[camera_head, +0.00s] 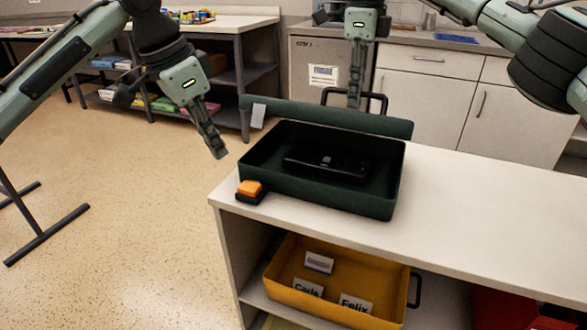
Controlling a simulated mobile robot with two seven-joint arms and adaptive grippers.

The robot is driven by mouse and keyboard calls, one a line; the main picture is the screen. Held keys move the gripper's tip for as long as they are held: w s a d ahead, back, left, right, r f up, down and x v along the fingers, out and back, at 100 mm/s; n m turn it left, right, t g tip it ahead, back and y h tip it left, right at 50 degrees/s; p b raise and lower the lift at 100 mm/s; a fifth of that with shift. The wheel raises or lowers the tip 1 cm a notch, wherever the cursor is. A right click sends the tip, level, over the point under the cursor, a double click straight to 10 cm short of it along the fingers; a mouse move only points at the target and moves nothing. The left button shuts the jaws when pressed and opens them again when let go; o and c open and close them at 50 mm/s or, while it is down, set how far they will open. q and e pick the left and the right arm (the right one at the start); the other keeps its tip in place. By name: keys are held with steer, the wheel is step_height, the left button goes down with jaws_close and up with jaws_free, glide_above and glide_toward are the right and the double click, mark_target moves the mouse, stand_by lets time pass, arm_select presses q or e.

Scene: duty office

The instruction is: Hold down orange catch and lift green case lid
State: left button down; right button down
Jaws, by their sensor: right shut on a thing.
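The dark green case (325,192) stands open on the white counter, with a dark object (325,163) inside. Its green lid (330,117) is raised along the back edge, and a black handle (384,103) shows above it. My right gripper (354,103) is shut on the handle, behind the lid; its fingertips are partly hidden. The orange catch (250,187) sits on a black base at the case's front left corner. My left gripper (220,155) hangs above and left of the catch, apart from it. Its fingers look closed and empty.
A yellow bin (285,262) with name labels sits on the shelf under the counter (475,220). The counter right of the case is clear. A workbench with shelves (240,75) stands at the back left. White cabinets (430,100) stand behind.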

steer(key=shift+w+d+r, duration=0.25)
steer(key=shift+w+r, duration=0.45)
steer(key=shift+w, duration=0.05)
steer(key=shift+c, duration=1.6)
jaws_free()
steer(key=shift+r, duration=0.15)
steer(key=shift+s+a+r+b, duration=0.1)
steer(key=shift+s+r+b, duration=0.25)
steer(key=shift+r, duration=0.2)
steer(key=shift+s+a+r+b, duration=0.1)
steer(key=shift+s+r+b, duration=0.15)
steer(key=shift+r, duration=0.25)
steer(key=shift+s+a+r+p, duration=0.1)
steer(key=shift+s+r+p, duration=0.2)
steer(key=shift+r, duration=0.3)
steer(key=shift+s+a+r+p, duration=0.25)
steer(key=shift+s+r, duration=0.25)
steer(key=shift+r, duration=0.25)
steer(key=shift+f, duration=0.1)
